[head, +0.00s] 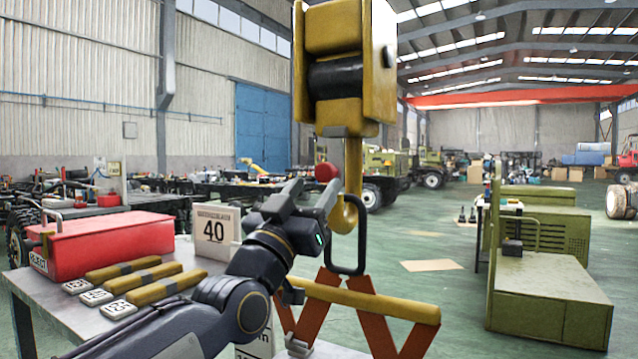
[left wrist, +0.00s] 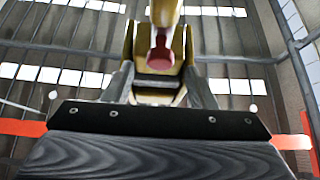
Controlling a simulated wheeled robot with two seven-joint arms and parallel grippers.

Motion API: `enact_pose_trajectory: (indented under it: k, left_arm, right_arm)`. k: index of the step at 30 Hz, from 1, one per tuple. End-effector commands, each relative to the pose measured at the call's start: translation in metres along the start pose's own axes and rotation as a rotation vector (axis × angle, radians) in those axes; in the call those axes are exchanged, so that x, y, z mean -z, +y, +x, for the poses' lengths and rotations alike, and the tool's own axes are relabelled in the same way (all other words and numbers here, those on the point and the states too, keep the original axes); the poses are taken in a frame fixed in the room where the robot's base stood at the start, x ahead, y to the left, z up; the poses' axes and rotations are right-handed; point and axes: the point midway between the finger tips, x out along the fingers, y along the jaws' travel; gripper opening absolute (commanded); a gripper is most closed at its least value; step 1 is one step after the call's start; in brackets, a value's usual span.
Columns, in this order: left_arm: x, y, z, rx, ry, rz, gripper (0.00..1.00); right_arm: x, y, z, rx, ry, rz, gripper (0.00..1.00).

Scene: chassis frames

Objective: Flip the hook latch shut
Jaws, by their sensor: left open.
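A yellow hook block (head: 345,62) hangs in the upper middle of the head view, with its yellow hook (head: 352,165) pointing down. A round red knob (head: 327,171) sits left of the hook shank; I take it to be the latch's knob. My left gripper (head: 312,193) is open just below and left of the knob. In the left wrist view, the red knob (left wrist: 160,57) shows beyond and between the two grey fingertips, apart from them. My right gripper is out of view.
A black ring (head: 361,250) hangs at the hook, above a yellow bar (head: 375,300) and orange slings (head: 405,335). A table (head: 45,300) at left bears a red box (head: 105,243), yellow bars and a "40" sign (head: 216,236).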

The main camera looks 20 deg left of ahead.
Motion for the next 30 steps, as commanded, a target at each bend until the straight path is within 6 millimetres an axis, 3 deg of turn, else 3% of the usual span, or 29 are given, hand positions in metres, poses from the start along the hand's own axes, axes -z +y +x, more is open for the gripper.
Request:
enact_pose_trajectory:
  k: [3, 9, 25, 28, 30]
  left_arm:
    - [0.000, 0.000, -0.022, 0.000, 0.000, 0.000, 0.51]
    - [0.000, 0.000, -0.041, 0.000, 0.001, 0.000, 0.51]
    - [-0.001, 0.000, -0.043, 0.000, -0.002, -0.001, 0.51]
    - [-0.012, -0.001, -0.049, 0.001, -0.053, -0.006, 0.51]
    - [-0.034, -0.002, -0.062, 0.005, -0.147, -0.019, 0.51]
  right_arm:
    - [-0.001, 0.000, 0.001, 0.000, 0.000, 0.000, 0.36]
    - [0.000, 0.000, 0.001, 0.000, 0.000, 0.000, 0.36]
    - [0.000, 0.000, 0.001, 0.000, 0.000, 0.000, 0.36]
    - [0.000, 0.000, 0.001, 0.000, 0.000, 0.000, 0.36]
    - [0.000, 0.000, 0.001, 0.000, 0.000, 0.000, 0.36]
